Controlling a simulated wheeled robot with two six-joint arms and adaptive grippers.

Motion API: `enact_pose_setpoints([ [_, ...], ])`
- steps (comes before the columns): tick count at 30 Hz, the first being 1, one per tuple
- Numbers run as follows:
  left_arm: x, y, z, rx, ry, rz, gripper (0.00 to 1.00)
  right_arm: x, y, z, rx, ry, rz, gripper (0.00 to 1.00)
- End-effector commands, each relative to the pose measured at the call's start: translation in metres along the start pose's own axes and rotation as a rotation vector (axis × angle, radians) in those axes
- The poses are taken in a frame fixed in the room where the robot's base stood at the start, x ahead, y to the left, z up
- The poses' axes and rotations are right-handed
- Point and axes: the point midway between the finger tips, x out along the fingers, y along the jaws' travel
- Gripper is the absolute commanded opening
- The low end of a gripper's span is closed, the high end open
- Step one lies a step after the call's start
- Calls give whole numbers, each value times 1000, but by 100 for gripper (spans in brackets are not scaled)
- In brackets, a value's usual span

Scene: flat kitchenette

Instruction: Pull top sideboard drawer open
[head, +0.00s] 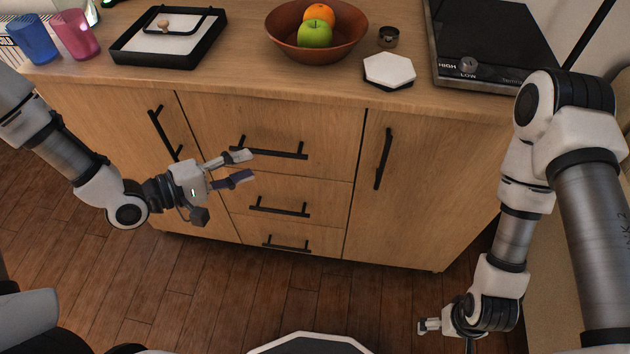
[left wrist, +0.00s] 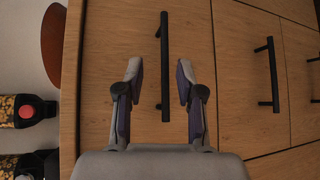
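The top sideboard drawer (head: 320,130) is shut, its wooden front flush with the sideboard. Its black bar handle (head: 285,153) runs across the front. In the left wrist view this handle (left wrist: 164,50) stands upright between my finger tips. My left gripper (head: 238,168) is open and empty at the handle's left end. In the left wrist view its two fingers (left wrist: 158,75) lie on either side of the bar, with gaps; I cannot tell how far in front they are. My right gripper (head: 424,327) hangs low at the right, away from the sideboard; its opening is unclear.
The middle drawer handle (head: 280,210) and bottom drawer handle (head: 287,247) sit below. Cupboard doors with handles (head: 165,133) flank the drawers. On top stand a fruit bowl (head: 290,45), a black tray (head: 125,48), cups (head: 75,35) and a hotplate (head: 490,40). The floor in front is clear.

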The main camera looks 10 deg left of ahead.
Motion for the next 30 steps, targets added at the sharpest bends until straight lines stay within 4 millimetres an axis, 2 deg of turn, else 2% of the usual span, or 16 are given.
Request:
enact_pose_setpoints([
  [1, 4, -24, -14, 6, 22, 34, 37, 38, 0, 0, -1, 1, 0, 95],
  [3, 4, -23, -21, 14, 38, 62, 37, 49, 0, -1, -2, 2, 0, 95],
  [11, 14, -15, -24, 28, 39, 71, 37, 53, 0, -1, -2, 3, 0, 95],
  [21, 68, -12, -25, 29, 39, 69, 37, 70, 0, -1, -1, 2, 0, 95],
  [24, 78, -11, -25, 27, 40, 70, 37, 72, 0, -1, -1, 2, 0, 95],
  [30, 81, -9, -26, 25, 42, 73, 37, 72, 0, -1, -1, 2, 0, 95],
])
